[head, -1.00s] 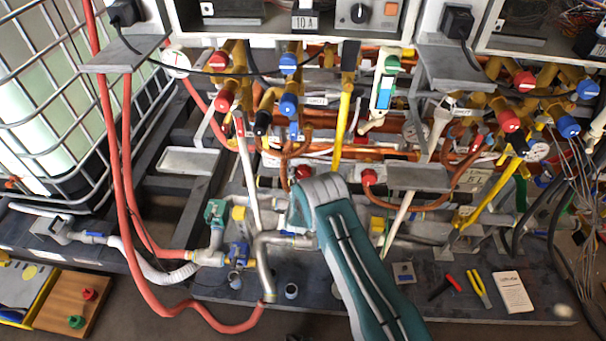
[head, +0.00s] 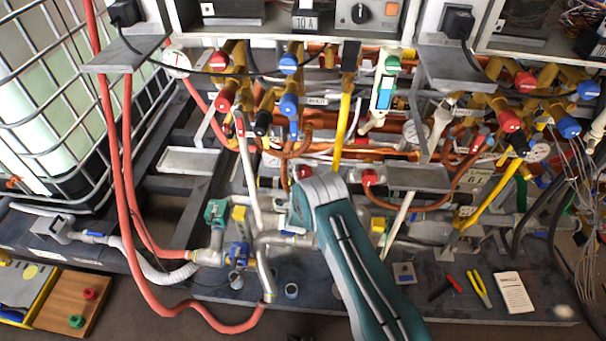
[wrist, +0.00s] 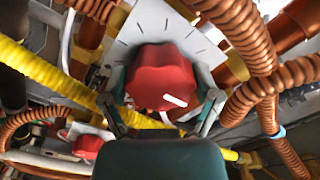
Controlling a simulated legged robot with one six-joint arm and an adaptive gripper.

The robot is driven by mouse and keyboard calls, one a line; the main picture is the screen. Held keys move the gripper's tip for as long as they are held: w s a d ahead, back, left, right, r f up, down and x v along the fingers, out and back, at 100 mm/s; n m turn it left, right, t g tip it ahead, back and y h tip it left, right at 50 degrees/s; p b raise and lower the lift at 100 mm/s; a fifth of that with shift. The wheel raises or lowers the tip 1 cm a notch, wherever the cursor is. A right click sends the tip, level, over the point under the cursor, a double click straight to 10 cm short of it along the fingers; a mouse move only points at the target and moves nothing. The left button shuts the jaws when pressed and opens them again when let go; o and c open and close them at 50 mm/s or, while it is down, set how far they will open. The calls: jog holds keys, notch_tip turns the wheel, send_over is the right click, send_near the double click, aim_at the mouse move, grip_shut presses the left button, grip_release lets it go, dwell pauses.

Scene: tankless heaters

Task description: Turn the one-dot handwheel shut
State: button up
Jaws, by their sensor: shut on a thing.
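A red lobed handwheel (wrist: 162,78) fills the middle of the wrist view. It has a white pointer line on its lower right, and no dot can be made out on it. Behind it is a pale dial plate (wrist: 135,25) with black tick marks. My gripper (wrist: 163,98) is shut on the handwheel, with one finger on its left side and one on its right. In the head view my teal arm reaches in at the middle, and my gripper and the held handwheel are hidden behind it.
Copper coils (wrist: 240,30) and a yellow pipe (wrist: 45,80) run close around the handwheel. Another red handwheel (wrist: 88,146) sits at lower left in the wrist view. Pliers (head: 480,289) and a white booklet (head: 513,292) lie on the bench. A red hose (head: 112,150) hangs at left.

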jog(key=shift+s+f, duration=0.25)
jog(key=shift+f, duration=0.15)
jog(key=o, duration=0.9)
jog(key=shift+o, duration=0.2)
jog(key=shift+w+a, duration=0.1)
jog(key=shift+a, duration=0.05)
jog(key=shift+r, duration=0.2)
jog(key=s, duration=1.2)
jog(key=shift+a, duration=0.2)
jog(key=shift+w, duration=0.1)
